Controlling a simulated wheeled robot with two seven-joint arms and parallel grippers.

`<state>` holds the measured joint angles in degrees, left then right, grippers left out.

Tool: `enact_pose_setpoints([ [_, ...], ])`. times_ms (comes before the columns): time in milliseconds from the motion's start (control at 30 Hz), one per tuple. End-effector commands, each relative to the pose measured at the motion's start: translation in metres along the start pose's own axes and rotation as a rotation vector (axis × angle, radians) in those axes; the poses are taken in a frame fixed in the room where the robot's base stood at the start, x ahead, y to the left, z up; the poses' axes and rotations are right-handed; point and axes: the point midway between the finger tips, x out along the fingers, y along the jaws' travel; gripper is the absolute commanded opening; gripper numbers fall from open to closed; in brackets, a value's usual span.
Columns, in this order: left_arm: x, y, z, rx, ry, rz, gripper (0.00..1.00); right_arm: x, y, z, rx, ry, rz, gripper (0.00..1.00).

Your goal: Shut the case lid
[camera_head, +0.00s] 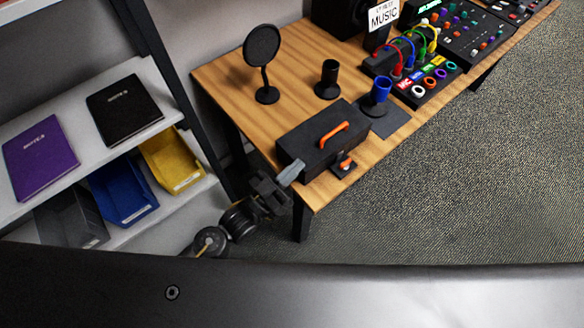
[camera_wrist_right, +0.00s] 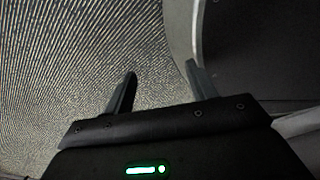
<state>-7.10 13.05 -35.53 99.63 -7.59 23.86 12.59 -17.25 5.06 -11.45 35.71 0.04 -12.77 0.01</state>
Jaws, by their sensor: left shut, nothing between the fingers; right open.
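The black case (camera_head: 309,149) stands on the near end of the wooden table in the head view. The right gripper is not seen in the head view.
A small dark block with an orange part (camera_head: 344,165) sits beside the case at the table (camera_head: 230,80) edge. A blue cup-like holder (camera_head: 377,92), a black stand (camera_head: 328,80) and a round-headed microphone stand (camera_head: 263,60) are behind. A shelf (camera_head: 150,125) stands left; carpet is clear right.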

Motion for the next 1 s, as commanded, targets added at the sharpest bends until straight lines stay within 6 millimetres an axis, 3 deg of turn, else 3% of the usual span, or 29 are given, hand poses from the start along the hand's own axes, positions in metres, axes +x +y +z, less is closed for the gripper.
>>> enact_pose_setpoints([
  [267,0.017,0.006,-0.046,0.000,0.000,0.003,0.00,-0.047,-0.008,-0.006,0.004,0.004,-0.011,0.57],
  [333,-0.008,0.004,-0.030,-0.001,-0.005,0.002,0.00,-0.027,-0.012,-0.004,0.006,0.005,-0.015,0.57],
  [600,-0.064,0.002,-0.032,0.000,-0.002,0.002,0.00,-0.011,-0.013,-0.003,0.006,0.004,-0.015,0.57],
  [800,-0.083,0.001,-0.034,0.000,-0.001,0.003,0.00,-0.007,-0.009,-0.002,0.004,0.003,-0.010,0.57],
  [1000,-0.087,0.001,-0.036,0.000,0.001,0.003,0.00,-0.007,-0.004,-0.001,0.002,0.001,-0.005,0.57],
])
